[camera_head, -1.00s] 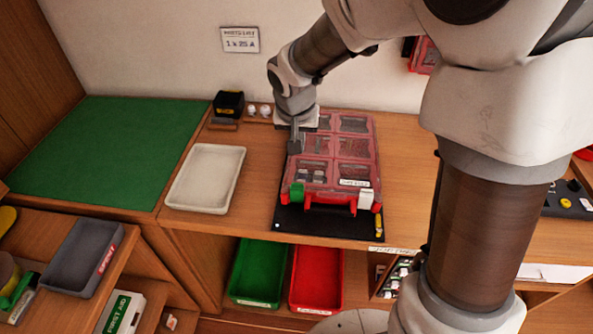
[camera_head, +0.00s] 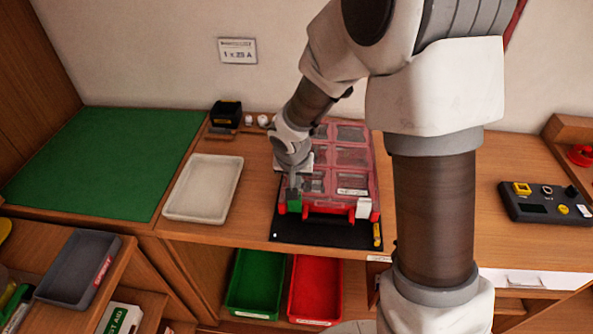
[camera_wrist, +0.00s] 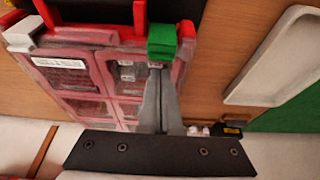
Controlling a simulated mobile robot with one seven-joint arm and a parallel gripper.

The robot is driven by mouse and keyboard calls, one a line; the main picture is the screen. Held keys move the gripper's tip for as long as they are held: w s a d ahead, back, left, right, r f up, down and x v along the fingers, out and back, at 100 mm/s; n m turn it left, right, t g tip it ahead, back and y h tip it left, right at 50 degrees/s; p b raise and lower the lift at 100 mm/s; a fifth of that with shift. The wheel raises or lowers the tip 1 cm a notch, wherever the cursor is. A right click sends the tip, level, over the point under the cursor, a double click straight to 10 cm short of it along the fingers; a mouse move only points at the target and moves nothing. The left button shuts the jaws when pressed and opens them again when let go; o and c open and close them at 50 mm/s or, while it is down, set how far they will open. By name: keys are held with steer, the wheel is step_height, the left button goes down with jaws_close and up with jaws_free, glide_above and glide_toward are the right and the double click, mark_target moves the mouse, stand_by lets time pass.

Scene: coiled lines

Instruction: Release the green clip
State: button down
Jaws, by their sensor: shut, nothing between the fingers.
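The green clip (camera_head: 294,204) sits at the front left corner of a red case with a clear lid (camera_head: 345,157). It also shows at the top middle of the wrist view (camera_wrist: 163,42). My gripper (camera_head: 295,187) is shut and empty, its fingertips just behind the green clip and over the lid's left edge. In the wrist view the closed fingertips (camera_wrist: 156,72) point at the clip's near side; I cannot tell whether they touch it. A white clip (camera_head: 364,208) sits at the case's front right corner, with a red handle between the two.
The case lies on a black mat (camera_head: 320,232) with a yellow item (camera_head: 377,234) at its right. A pale tray (camera_head: 204,187) and a green mat (camera_head: 105,160) are to the left. A small black box (camera_head: 226,112) stands behind. A control box (camera_head: 545,202) is at right.

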steer(key=shift+s, duration=0.35)
steer(key=shift+f+b, duration=0.2)
steer(key=shift+b, duration=0.6)
steer(key=shift+s+a+b, duration=0.1)
steer(key=shift+b, duration=0.3)
steer(key=shift+s+r+t, duration=0.1)
steer(key=shift+t, duration=0.2)
steer(key=shift+b, duration=0.4)
